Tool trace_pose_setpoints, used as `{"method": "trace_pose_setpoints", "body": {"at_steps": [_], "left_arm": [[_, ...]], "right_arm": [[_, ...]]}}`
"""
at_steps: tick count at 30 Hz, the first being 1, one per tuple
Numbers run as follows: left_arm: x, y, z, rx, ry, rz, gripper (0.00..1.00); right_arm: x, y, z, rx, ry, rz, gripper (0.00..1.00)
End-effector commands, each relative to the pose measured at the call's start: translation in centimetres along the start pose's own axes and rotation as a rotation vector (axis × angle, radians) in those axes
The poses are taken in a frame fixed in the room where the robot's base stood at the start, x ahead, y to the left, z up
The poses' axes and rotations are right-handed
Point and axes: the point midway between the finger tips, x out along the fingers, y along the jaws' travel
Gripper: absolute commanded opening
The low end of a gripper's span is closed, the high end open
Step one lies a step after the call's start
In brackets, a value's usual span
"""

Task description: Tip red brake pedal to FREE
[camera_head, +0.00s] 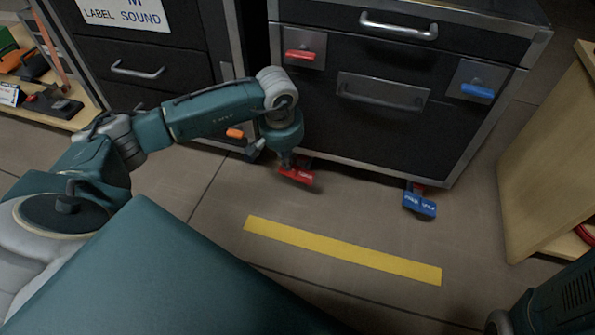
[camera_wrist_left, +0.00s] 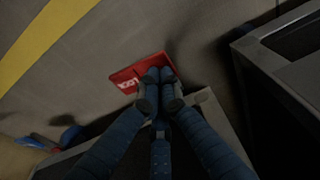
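The red brake pedal (camera_head: 296,175) sticks out low at the front left foot of the black case (camera_head: 385,120), just above the floor. It has white lettering that I cannot read for sure. In the left wrist view the red pedal (camera_wrist_left: 135,73) lies under the fingertips, which cover its right part. My left gripper (camera_head: 286,160) points down at the pedal from above. In the left wrist view its fingers (camera_wrist_left: 158,76) are together and look shut, at or very near the pedal; contact is not clear. My right gripper is not in view.
A blue pedal (camera_head: 419,203) sits at the case's right foot. Red (camera_head: 300,55) and blue (camera_head: 477,91) latches and a handle are on the case front. A yellow floor strip (camera_head: 340,250) lies before it. A wooden shelf (camera_head: 550,160) stands at right.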

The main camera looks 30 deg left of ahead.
Motion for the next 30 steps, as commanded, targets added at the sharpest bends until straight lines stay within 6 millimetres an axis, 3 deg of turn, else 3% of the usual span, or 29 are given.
{"method": "trace_pose_setpoints", "body": {"at_steps": [22, 30], "left_arm": [[1.2, 0.0, 0.2, 0.0, -0.001, 0.0, 0.0], [0.2, 0.0, 0.0, 0.0, 0.0, 0.0, 0.0]], "right_arm": [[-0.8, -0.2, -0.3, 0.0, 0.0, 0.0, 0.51], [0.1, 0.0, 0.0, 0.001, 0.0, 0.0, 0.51]]}}
